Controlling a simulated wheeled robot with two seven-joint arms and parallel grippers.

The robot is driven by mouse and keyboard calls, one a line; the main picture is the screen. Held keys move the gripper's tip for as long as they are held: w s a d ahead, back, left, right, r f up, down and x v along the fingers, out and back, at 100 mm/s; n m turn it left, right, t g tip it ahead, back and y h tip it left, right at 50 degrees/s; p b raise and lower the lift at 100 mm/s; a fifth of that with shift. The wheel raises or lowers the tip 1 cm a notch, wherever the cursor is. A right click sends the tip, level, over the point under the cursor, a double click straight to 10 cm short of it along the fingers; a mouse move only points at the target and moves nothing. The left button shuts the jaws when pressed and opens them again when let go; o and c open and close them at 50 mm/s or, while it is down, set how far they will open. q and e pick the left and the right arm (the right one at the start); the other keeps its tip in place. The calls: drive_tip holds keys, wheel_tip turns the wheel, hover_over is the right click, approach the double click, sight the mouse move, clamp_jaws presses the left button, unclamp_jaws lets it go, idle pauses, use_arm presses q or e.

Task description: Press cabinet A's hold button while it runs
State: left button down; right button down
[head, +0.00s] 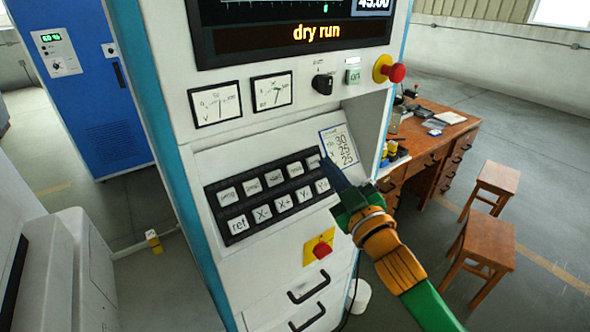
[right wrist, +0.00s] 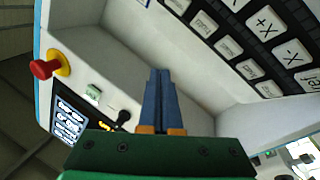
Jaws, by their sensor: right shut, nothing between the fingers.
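A tall white cabinet with blue edges (head: 165,60) fills the middle of the head view; I see no letter naming it. Its screen (head: 300,28) reads "dry run". On its sloping panel is a black keypad (head: 231,205) with two rows of white keys; the keypad also shows in the right wrist view (right wrist: 240,50). The lower row reads ref, X-, X+, Y-, Y+; the upper labels are too small to read, so I cannot tell which is hold. My right gripper (head: 326,154) is shut and empty, its blue fingers by the keypad's upper right end. Contact cannot be told. My left gripper is out of view.
A printed card (head: 339,146) is beside the fingers. A blue cabinet (head: 85,60) stands behind left. A wooden desk (head: 440,135) and stools (head: 490,190) stand right.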

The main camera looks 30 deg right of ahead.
sight(297, 163)
drive_tip(key=shift+w+a+f+b, duration=0.15)
drive_tip(key=shift+w+f+b, duration=0.65)
drive_tip(key=shift+w, duration=0.35)
drive_tip(key=shift+w+a+f+b, duration=0.1)
drive_tip(key=shift+w+f+b, duration=0.7)
drive_tip(key=shift+w, duration=0.4)
drive_tip(key=shift+w+a+f+b, duration=0.15)
drive_tip(key=shift+w+f+b, duration=0.5)
drive_tip(key=shift+w+f, duration=0.4)
drive_tip(key=shift+w, duration=0.25)
drive_tip(key=shift+w+f, duration=0.15)
drive_tip(key=shift+w, duration=0.05)
drive_tip(key=shift+w+f, duration=0.25)
drive_tip(key=shift+w, duration=0.05)
drive_tip(key=shift+r, duration=0.1)
drive_tip(key=shift+s+r+p, duration=0.3)
drive_tip(key=shift+s+p, duration=0.05)
drive_tip(key=shift+s+r, duration=0.1)
drive_tip(key=shift+s, duration=0.2)
